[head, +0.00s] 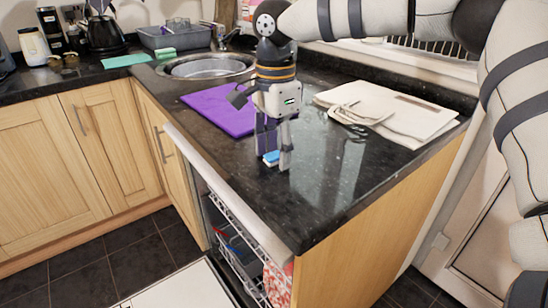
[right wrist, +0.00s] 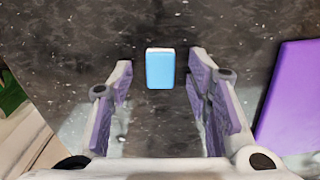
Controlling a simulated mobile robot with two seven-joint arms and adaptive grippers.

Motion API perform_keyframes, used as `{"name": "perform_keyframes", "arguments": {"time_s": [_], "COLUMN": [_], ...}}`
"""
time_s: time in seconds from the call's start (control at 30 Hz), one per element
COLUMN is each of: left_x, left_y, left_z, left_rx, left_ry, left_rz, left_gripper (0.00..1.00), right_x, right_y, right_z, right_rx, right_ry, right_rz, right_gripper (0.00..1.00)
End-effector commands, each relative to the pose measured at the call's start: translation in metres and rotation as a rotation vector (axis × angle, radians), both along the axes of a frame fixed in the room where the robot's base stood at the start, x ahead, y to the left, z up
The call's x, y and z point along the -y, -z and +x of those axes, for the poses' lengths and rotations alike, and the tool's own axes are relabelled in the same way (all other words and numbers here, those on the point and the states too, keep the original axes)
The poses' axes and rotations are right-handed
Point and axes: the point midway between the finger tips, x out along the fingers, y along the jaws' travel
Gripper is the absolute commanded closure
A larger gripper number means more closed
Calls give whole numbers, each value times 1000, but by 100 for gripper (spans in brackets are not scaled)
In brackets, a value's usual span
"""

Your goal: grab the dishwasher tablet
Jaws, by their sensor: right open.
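The dishwasher tablet (head: 271,158) is a small blue block with a white edge, lying on the black granite counter. It also shows in the right wrist view (right wrist: 160,69), centred just beyond the fingertips and touching neither finger. My right gripper (head: 273,158) points down at the tablet from above, and its fingers partly hide it in the head view. In the right wrist view the gripper (right wrist: 160,80) is open and empty, with one purple-padded finger on each side. My left gripper is not in view.
A purple mat (head: 222,107) lies close by on the counter (head: 310,210). White boards or papers (head: 400,108) with a pale handled item lie at the right. A sink (head: 208,67) is behind. Below the counter, the dishwasher (head: 235,250) stands open with its rack showing.

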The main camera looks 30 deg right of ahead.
Motion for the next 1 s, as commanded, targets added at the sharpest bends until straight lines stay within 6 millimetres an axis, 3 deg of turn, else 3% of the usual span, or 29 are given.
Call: {"name": "perform_keyframes", "arguments": {"time_s": [0.03, 0.17, 0.2, 0.57, 0.77, 1.0], "left_x": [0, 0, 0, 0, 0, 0], "left_y": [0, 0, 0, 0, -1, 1], "left_z": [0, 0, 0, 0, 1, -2], "left_rx": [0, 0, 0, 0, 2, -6], "left_ry": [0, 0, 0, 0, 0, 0], "left_rz": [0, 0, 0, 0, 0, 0], "left_gripper": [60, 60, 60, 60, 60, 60], "right_x": [0, 0, 0, 0, -3, -66], "right_y": [0, 0, 0, -4, -37, -97], "right_z": [0, 0, 0, 0, 1, -4], "right_rx": [0, 0, 0, 1, 4, 0], "right_ry": [0, 0, 0, 0, -2, -5], "right_rz": [0, 0, 0, 0, 1, -2], "right_gripper": [62, 91, 94, 94, 94, 94]}}
